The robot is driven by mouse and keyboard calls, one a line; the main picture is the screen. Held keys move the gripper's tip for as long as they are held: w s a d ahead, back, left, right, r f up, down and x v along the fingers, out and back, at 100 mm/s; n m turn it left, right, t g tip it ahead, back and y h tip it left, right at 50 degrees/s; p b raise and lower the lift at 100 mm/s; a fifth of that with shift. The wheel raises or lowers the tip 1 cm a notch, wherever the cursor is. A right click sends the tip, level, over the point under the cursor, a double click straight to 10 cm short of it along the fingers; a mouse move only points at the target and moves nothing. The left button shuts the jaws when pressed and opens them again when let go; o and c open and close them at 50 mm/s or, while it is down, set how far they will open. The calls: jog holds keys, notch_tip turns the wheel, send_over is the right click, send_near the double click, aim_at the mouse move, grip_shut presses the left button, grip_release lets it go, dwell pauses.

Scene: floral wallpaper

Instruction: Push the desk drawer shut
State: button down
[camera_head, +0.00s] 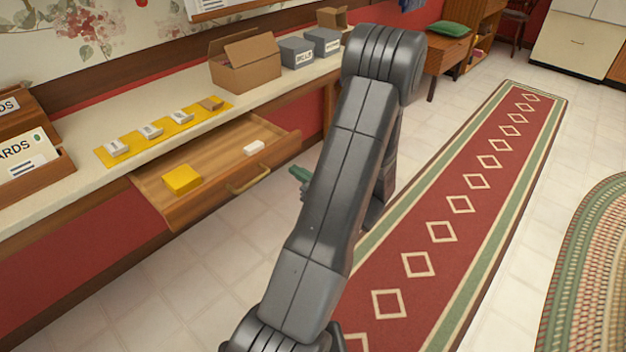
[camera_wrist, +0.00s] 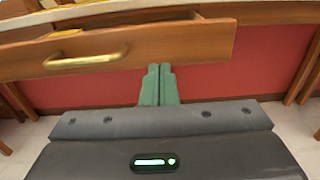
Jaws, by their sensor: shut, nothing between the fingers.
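The desk drawer (camera_head: 221,183) is pulled open below the long desk top, with a brass handle (camera_head: 248,178) on its wooden front. A yellow block (camera_head: 182,179) and a small white block (camera_head: 254,147) lie inside it. In the wrist view the drawer front (camera_wrist: 190,48) spans the upper part, its handle (camera_wrist: 86,61) to the left. My gripper (camera_wrist: 159,70) has its green fingers together and empty, their tips at the lower edge of the drawer front in that view. In the head view my gripper (camera_head: 299,173) is right of the drawer, partly hidden by my arm. Contact cannot be told.
On the desk top (camera_head: 75,175) stand a yellow strip (camera_head: 130,154) with small labelled items, an open cardboard box (camera_head: 245,64), grey bins (camera_head: 297,52) and wooden card boxes (camera_head: 30,160). A red runner (camera_head: 455,232) covers the floor to the right. Floor before the drawer is clear.

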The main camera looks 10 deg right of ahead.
aim_at(231, 134)
jog(key=x, duration=0.6)
jog(key=shift+w+a, duration=0.2)
jog(key=b+x, duration=0.3)
jog(key=x, duration=2)
jog(key=shift+w+a+b, duration=0.15)
jog(key=shift+w+b, duration=0.05)
jog(key=shift+b, duration=0.15)
jog(key=shift+r, duration=0.15)
jog(key=shift+w+r, duration=0.1)
jog(key=shift+r, duration=0.05)
